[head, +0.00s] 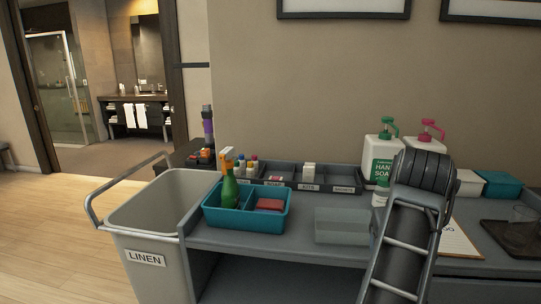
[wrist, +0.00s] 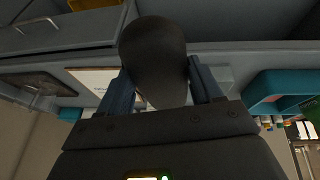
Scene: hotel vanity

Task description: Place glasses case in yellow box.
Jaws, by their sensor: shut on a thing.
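In the wrist view, my gripper (wrist: 155,85) has its two fingers closed on either side of a dark, rounded, smooth object, which looks like the glasses case (wrist: 153,45). The case sticks out beyond the fingertips and is held above the cart's grey top. A small yellow-orange patch (wrist: 93,3) at the wrist view's top edge may be part of the yellow box; most of it is cut off. No yellow box shows in the head view. There my arm hides part of the cart, and neither the gripper nor the case can be seen.
A teal caddy (head: 243,223) with a green spray bottle (head: 230,187) stands on the cart. A clear bin (head: 342,226) is right of it. Soap bottles (head: 383,160) and a clipboard (head: 457,240) are farther right. A linen bin (head: 150,225) is at left.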

